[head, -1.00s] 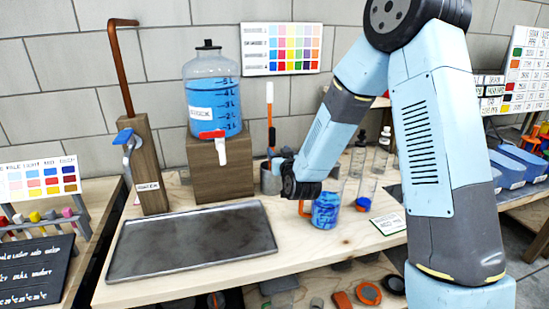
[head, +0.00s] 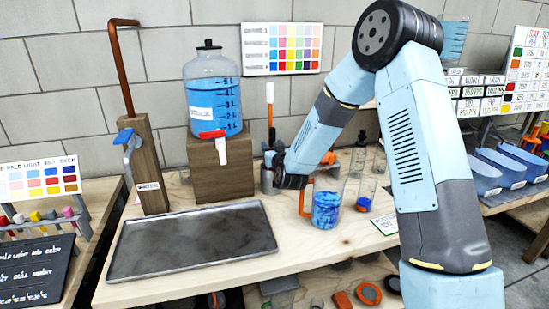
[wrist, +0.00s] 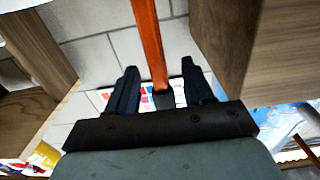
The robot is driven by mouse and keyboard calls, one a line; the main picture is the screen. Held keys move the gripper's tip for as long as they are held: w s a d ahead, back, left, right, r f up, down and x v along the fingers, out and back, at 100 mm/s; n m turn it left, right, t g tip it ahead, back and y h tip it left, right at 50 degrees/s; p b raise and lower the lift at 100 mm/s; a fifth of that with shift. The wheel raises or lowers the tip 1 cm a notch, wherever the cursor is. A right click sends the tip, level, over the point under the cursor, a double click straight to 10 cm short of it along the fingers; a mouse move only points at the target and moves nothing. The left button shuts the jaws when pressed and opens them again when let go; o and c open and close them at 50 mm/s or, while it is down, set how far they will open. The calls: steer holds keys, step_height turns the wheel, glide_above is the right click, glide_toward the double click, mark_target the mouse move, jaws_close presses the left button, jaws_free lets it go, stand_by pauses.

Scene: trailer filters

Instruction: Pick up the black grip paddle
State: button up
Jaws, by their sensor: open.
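In the head view, a slim upright paddle (head: 271,133) stands in a grey metal cup (head: 267,181) to the right of the wooden block. It has a pale and orange upper part and a dark section below. My gripper (head: 279,170) is beside the cup, partly hiding it. In the wrist view, my two dark fingers (wrist: 160,92) are open, with an orange shaft (wrist: 152,45) running to a dark end piece (wrist: 163,99) between them. This looks like the paddle's dark grip. I cannot tell whether the fingers touch it.
The wooden block (head: 216,168) carries a blue-filled jug (head: 213,95) with a red tap, close to the left. An orange-handled beaker (head: 326,210) stands just right of my gripper. A metal tray (head: 190,240) lies on the bench front. Bottles (head: 358,160) stand behind the beaker.

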jaws_close()
stand_by(0.5)
steer(key=shift+r, duration=0.1)
